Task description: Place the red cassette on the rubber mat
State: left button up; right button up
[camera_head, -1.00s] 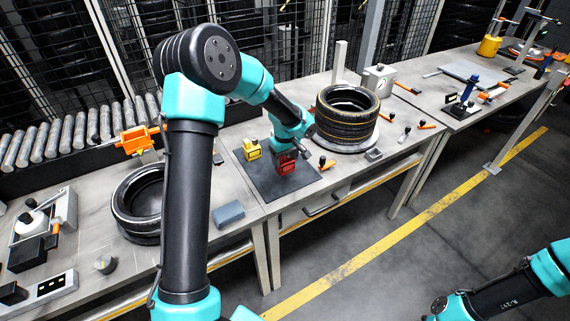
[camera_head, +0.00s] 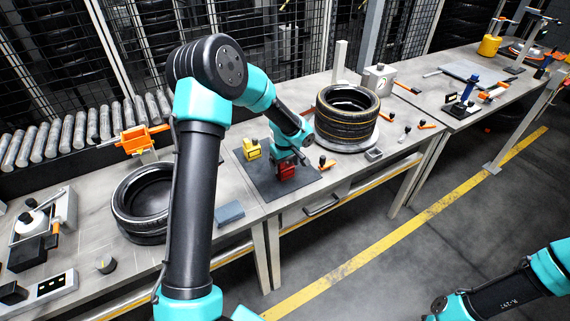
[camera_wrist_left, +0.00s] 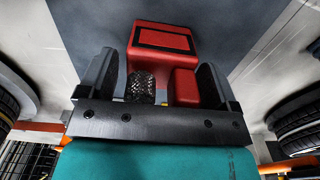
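The red cassette (camera_head: 286,171) is at the right part of the dark rubber mat (camera_head: 262,184), low over or touching it; I cannot tell which. My left gripper (camera_head: 287,159) points down at the cassette from above. In the left wrist view the red cassette (camera_wrist_left: 164,40) sits between the two dark fingers of my left gripper (camera_wrist_left: 158,75). The gripper appears shut on it, though a narrow gap shows at the left finger. Part of my right arm shows at the lower right; its gripper is out of view.
A yellow cassette (camera_head: 252,148) stands on the mat's back left part. Stacked tyres (camera_head: 347,122) stand to the right, and another tyre (camera_head: 128,208) lies to the left. A blue-grey block (camera_head: 229,213) is near the table's front edge. The mat's front left part is clear.

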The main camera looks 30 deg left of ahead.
aim_at(285, 165)
pick_arm(q)
jog(key=shift+o, duration=0.5)
notch_tip(285, 165, up, 12)
jog(key=shift+r, duration=0.15)
jog(key=shift+d, duration=0.1)
dwell(0.6)
